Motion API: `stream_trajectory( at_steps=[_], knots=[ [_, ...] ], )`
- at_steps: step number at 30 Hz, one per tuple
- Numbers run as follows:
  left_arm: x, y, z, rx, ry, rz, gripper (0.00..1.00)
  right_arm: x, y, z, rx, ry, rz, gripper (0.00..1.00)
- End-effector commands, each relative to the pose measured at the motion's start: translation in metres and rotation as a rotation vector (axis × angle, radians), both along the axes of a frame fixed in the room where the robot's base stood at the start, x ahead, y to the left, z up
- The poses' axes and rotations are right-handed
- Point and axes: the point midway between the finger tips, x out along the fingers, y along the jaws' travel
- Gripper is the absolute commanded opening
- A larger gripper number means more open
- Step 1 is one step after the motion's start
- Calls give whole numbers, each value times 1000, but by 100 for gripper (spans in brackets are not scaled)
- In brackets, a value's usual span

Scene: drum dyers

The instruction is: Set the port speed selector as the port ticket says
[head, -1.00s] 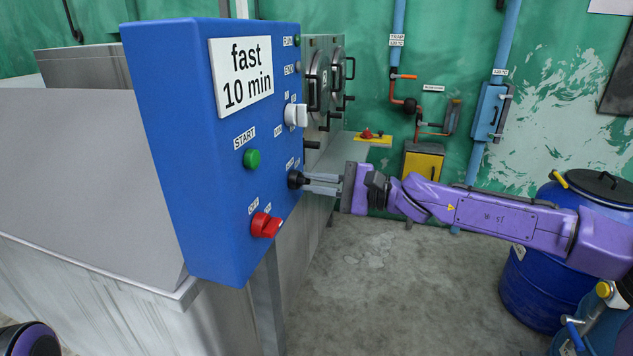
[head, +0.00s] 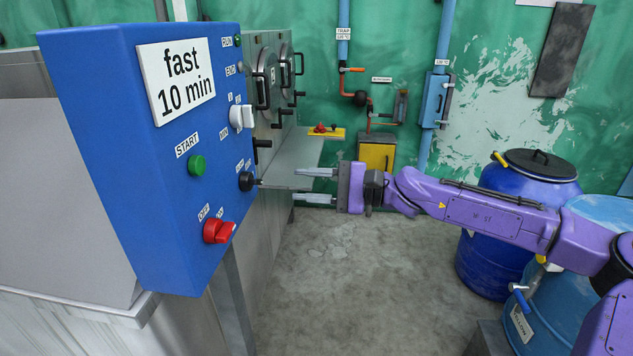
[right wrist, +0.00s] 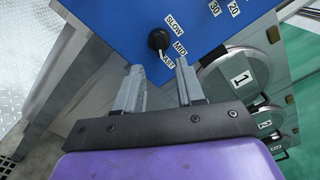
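The port ticket (head: 182,82) on the blue control box (head: 120,180) reads "fast 10 min". The port speed selector, a black knob (head: 246,181), is low on the box's right side. In the right wrist view the selector (right wrist: 159,39) sits by labels SLOW, MID and FAST; its lower end appears to point toward FAST. My right gripper (head: 315,185) is open and empty, to the right of the knob and apart from it. Its fingers (right wrist: 160,88) show spread in the right wrist view, below the knob. My left gripper is not in view.
The box also has a white knob (head: 241,117), a green START button (head: 197,165) and a red switch (head: 218,231). Round machine doors (head: 267,77) stand behind. Blue drums (head: 540,180) stand at the right. The floor between is clear.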

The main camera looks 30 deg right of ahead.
Motion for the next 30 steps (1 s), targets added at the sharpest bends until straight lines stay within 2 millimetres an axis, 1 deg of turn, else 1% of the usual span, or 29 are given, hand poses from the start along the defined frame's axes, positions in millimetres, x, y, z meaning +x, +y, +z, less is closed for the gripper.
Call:
stream_trajectory(
  at_steps=[1, 3, 7, 23, 26, 28, 30],
  knots=[
    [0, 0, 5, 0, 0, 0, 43, -5, -7, 5, 4, -5, -1, 38],
    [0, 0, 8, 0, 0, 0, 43, -10, -15, 5, 2, -5, -2, 38],
    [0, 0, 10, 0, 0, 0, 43, -15, -21, 2, 2, -1, 0, 38],
    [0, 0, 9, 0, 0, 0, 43, -16, -22, -1, -4, -2, 1, 38],
    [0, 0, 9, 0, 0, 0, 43, -6, -29, 2, -9, -32, -58, 38],
    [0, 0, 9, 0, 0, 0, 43, 7, -37, 4, -5, -50, -157, 38],
    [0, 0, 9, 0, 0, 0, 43, 19, -43, -1, -20, -51, -272, 38]
  ],
)
